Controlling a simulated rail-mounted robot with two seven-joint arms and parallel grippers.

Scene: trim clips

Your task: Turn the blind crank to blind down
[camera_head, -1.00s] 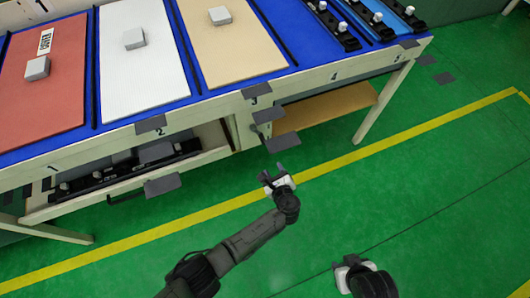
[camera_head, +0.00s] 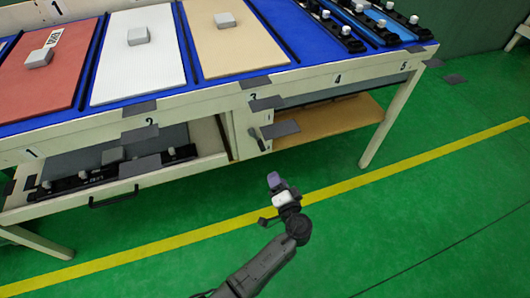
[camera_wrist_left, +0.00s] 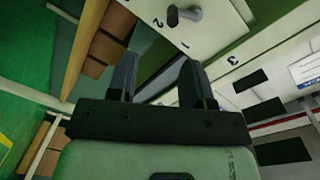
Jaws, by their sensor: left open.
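The blind crank (camera_head: 257,139) is a small dark handle on the white panel under the table edge, below the number 3. In the left wrist view, a grey crank-like knob (camera_wrist_left: 184,15) sits on a white panel at the top, beyond the fingers. My left gripper (camera_head: 268,201) is over the green floor, in front of and below the crank, apart from it. In the left wrist view its two fingers (camera_wrist_left: 158,72) are spread with nothing between them. The blind itself cannot be made out. My right gripper is out of view.
The blue-topped table (camera_head: 190,98) carries red, white and tan boards, with black clip strips at right. An open drawer (camera_head: 190,168) with dark parts juts out at left. A brown shelf (camera_head: 335,128) lies right of the crank. The green floor in front is clear.

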